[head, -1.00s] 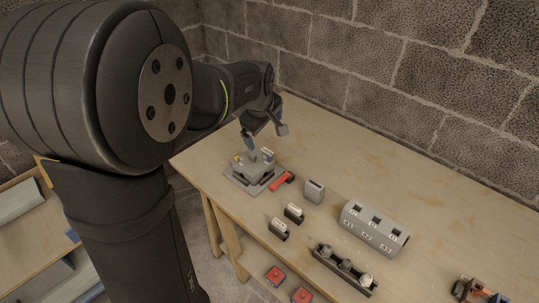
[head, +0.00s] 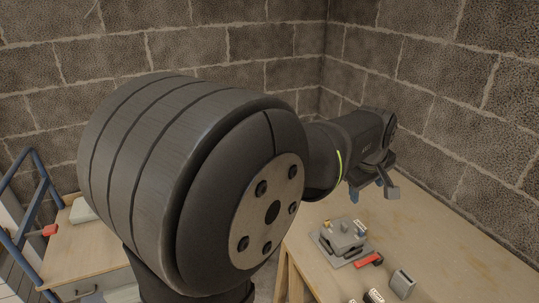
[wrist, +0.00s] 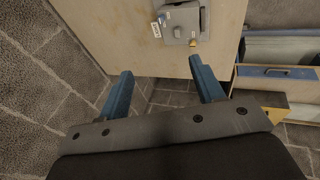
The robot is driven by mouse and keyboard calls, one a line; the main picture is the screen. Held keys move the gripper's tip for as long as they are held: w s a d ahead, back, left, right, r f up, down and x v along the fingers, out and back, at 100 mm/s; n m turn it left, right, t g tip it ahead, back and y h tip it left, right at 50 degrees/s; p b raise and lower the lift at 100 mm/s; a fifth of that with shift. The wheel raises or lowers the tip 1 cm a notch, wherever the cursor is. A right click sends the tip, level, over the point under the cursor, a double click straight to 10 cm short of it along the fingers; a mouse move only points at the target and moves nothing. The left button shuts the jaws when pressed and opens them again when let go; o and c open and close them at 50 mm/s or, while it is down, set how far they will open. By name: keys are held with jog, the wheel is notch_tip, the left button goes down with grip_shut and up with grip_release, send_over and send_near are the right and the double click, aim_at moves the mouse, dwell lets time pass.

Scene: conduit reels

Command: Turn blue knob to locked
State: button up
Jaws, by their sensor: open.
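The grey boxy device (head: 343,238) sits on a flat plate near the left end of the workbench. In the wrist view the device (wrist: 185,20) shows at the top edge, with a white label and a brass-coloured stub. A small bluish part (wrist: 163,17) shows at its left side; I cannot tell if it is the blue knob, nor read its position. My gripper (head: 372,192) is above and slightly right of the device, apart from it. In the wrist view its blue fingers (wrist: 161,68) are spread wide with nothing between them.
A red-handled thing (head: 369,260) lies beside the device, with a grey block (head: 403,282) further right. The workbench (head: 440,225) is bare behind them. Stone walls stand close behind. A wooden cabinet (head: 85,255) and a blue rail (head: 25,215) are at the left.

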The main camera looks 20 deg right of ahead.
jog(key=c, duration=0.4)
jog(key=shift+d, duration=0.1)
jog(key=g+y, duration=0.2)
jog(key=y, duration=0.2)
send_over(362, 230)
notch_tip(362, 230, down, 6)
jog(key=shift+m, duration=0.4)
notch_tip(362, 230, down, 17)
jog(key=shift+f, duration=0.1)
grip_shut()
